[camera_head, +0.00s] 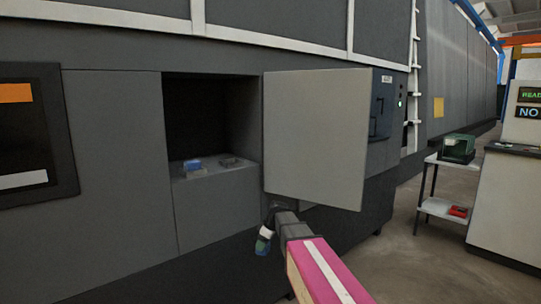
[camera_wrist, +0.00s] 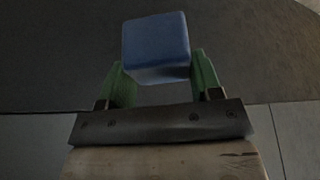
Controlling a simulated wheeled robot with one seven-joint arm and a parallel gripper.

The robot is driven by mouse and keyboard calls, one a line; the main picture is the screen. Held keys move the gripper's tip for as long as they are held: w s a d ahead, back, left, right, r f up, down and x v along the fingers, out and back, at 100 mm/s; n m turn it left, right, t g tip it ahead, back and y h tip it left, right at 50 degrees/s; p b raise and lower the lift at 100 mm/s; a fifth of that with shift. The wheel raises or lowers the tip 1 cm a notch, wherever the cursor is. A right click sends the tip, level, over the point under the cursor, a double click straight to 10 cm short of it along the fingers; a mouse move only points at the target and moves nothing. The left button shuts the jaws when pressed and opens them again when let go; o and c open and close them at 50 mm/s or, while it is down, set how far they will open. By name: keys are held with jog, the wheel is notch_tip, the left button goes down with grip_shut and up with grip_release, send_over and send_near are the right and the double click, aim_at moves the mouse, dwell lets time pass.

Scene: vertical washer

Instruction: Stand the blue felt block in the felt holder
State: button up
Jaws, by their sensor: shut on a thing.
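My gripper (camera_head: 264,241), with green fingers, hangs low in front of the machine, below the open door. In the wrist view my gripper (camera_wrist: 160,80) is shut on a blue block (camera_wrist: 155,40), which sticks out beyond the fingertips. A small blue piece (camera_head: 192,163) rests on a grey support in the open compartment. A small dark fixture (camera_head: 230,162) is to its right. I cannot tell which of these is the felt holder.
The compartment (camera_head: 210,110) is dark inside, with a grey ledge (camera_head: 215,185) at its front. Its grey door (camera_head: 315,135) stands open to the right, above my gripper. A white table (camera_head: 436,209) with a green device (camera_head: 458,148) stands farther right. The floor between is clear.

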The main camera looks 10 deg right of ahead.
jog(key=s+d+r+m+t+h, duration=0.1)
jog(key=s+r+m, duration=0.15)
jog(key=r, duration=1.15)
jog(key=s+r+m, duration=0.1)
jog(key=s+r, duration=0.3)
jog(key=r, duration=1)
jog(key=s+d+r+m+t+h, duration=0.15)
jog(key=s+r, duration=0.25)
jog(key=r, duration=1)
jog(key=shift+w+a+y, duration=0.3)
jog(key=shift+w+a, duration=3.45)
jog(key=shift+w, duration=1.7)
jog(key=shift+w+a+y, duration=0.25)
jog(key=shift+w+a, duration=3.45)
jog(key=shift+w, duration=1.75)
jog(key=shift+m+g, duration=0.3)
jog(key=shift+g, duration=0.05)
jog(key=shift+f, duration=2.5)
jog(key=o, duration=1)
